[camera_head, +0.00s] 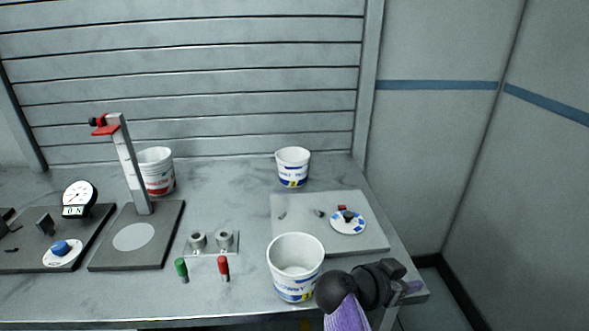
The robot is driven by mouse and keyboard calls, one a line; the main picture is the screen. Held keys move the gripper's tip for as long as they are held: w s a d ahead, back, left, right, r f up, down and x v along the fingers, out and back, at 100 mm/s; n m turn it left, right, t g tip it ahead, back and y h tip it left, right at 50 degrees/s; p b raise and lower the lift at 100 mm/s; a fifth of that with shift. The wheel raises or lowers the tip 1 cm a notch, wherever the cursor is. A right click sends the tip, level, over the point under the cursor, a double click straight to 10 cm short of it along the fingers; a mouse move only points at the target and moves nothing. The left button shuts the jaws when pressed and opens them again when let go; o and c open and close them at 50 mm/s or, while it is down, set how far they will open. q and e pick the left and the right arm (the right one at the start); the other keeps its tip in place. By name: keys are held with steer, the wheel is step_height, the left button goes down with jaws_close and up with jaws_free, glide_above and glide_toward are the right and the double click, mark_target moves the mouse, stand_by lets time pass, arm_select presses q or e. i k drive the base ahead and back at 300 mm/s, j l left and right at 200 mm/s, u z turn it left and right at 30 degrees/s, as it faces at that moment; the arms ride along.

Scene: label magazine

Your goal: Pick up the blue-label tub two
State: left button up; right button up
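Two white tubs with blue labels show in the head view. One blue-label tub (292,166) stands upright at the back of the bench, right of centre. The other blue-label tub (295,285) stands upright near the front edge, open at the top and seemingly empty. I cannot tell which is number two. My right gripper (402,285) is at the bench's front right, just right of the front tub. My dark wrist and purple arm hide much of it, and its fingers do not show clearly. My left gripper is out of view.
A red-label tub (158,182) stands at the back left behind a stand with a red clamp (129,165). A dial gauge (79,197) is at the left. A grey plate (290,210) lies at the right.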

mark_target(293, 161)
steer(key=i+j+u, duration=0.25)
steer(key=i, duration=0.15)
steer(key=i+j+u, duration=0.25)
steer(key=i, duration=0.15)
steer(key=i+u, duration=0.3)
steer(key=i, duration=0.15)
